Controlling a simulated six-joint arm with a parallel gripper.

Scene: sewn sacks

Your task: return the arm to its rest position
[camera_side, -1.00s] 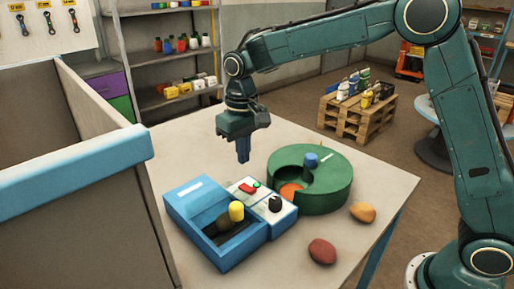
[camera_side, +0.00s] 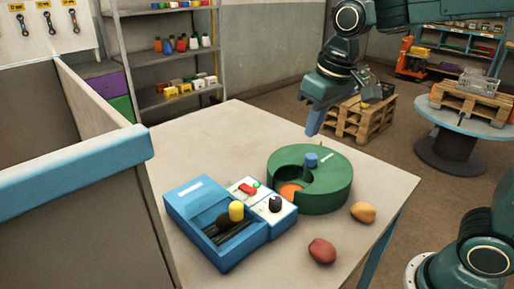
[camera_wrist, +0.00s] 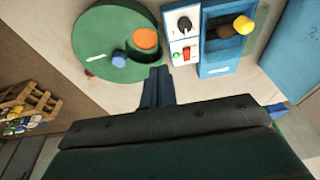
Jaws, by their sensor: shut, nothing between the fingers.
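My gripper (camera_side: 314,122) is in the side view, raised above the far right edge of the table, with its fingers together and nothing between them. In the wrist view my gripper (camera_wrist: 158,72) also shows shut, its fingers pointing towards the table. It is apart from everything on the table (camera_side: 215,135).
On the table are a blue box (camera_side: 205,232) with a yellow knob and a switch panel, a green round drum (camera_side: 330,190) with a blue knob, a red sack (camera_side: 322,251) and an orange sack (camera_side: 363,212). A blue-topped wall (camera_side: 75,180) stands left. The table's back left is clear.

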